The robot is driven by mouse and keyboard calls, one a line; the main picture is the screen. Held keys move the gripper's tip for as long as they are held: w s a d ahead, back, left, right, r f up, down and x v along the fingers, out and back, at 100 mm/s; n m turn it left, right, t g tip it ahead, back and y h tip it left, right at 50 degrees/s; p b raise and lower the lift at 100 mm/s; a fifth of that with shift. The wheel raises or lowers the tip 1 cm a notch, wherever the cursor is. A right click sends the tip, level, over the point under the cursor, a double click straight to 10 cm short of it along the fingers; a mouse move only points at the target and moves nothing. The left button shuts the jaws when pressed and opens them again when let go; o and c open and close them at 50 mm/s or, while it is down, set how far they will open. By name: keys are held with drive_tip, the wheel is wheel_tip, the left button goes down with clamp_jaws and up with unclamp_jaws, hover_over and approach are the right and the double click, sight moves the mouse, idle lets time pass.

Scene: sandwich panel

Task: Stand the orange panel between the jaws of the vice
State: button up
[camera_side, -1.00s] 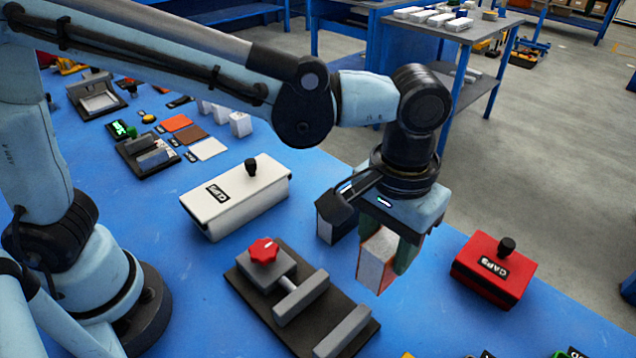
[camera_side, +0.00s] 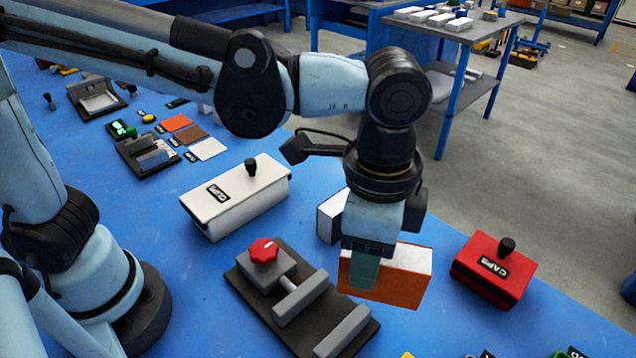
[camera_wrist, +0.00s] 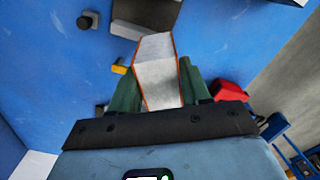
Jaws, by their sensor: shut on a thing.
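The orange panel (camera_side: 408,287) has orange faces and a pale, whitish core along its edge. My gripper (camera_side: 362,274) is shut on it and holds it upright above the table, to the right of the vice. In the wrist view the panel (camera_wrist: 156,72) stands between my two green fingers (camera_wrist: 160,92). The vice (camera_side: 345,330) has a dark base, two grey jaws with an open gap between them, and a red knob (camera_side: 264,250). In the wrist view only part of a dark and grey fixture shows at the top, likely the vice.
A white lidded box marked CAPS (camera_side: 232,205) stands behind the vice. A red CAPS box (camera_side: 490,275) stands right of the panel. A white-sided block (camera_side: 330,218) stands behind my gripper. Small coloured samples (camera_side: 190,132) lie at the far left.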

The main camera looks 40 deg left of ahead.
drive_tip(key=m, duration=0.2)
drive_tip(key=a+m, duration=0.1)
drive_tip(key=m, duration=0.2)
drive_tip(key=shift+s, duration=0.2)
drive_tip(key=m, duration=0.7)
drive_tip(key=shift+s+a, duration=0.25)
drive_tip(key=shift+a, duration=0.15)
drive_tip(key=m, duration=0.5)
drive_tip(key=shift+s+a, duration=0.2)
drive_tip(key=shift+a, duration=0.2)
drive_tip(key=m, duration=0.7)
approach(331, 312)
drive_tip(key=shift+f, duration=1.35)
idle(1.1)
drive_tip(key=o, duration=1.5)
drive_tip(key=shift+c, duration=0.2)
